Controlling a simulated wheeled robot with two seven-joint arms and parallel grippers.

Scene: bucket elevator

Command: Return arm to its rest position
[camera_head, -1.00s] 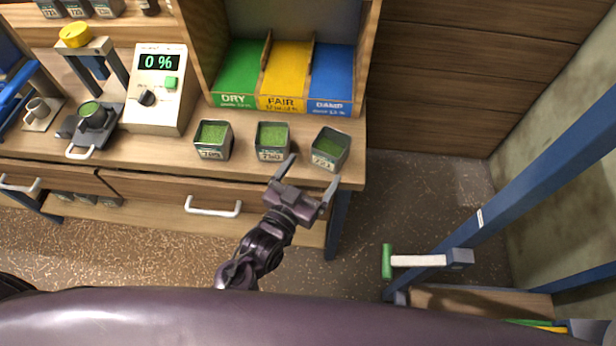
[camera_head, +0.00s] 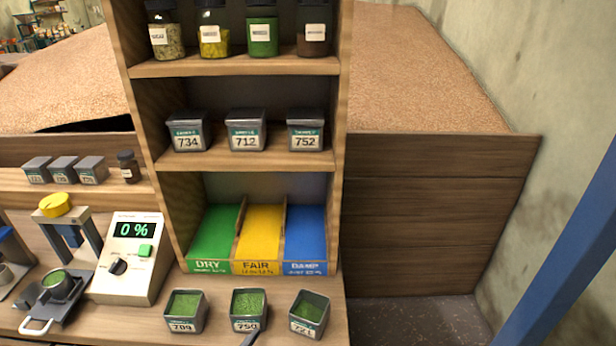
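Only a grey fingertip of my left gripper (camera_head: 250,340) shows at the bottom edge, just in front of the middle open tin. The rest of this gripper and its arm are out of frame, so its opening cannot be told. Three open tins of green material stand in a row on the bench: a left one (camera_head: 185,312), a middle one (camera_head: 248,309) and a right one (camera_head: 309,314). No tin is seen lifted. My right gripper is not in view.
A shelf unit (camera_head: 345,120) holds jars, closed tins and green, yellow and blue bins. A meter (camera_head: 131,258) reading 0 % stands left of the tins, beside a yellow-topped press (camera_head: 55,205). A blue post (camera_head: 570,240) rises at the right.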

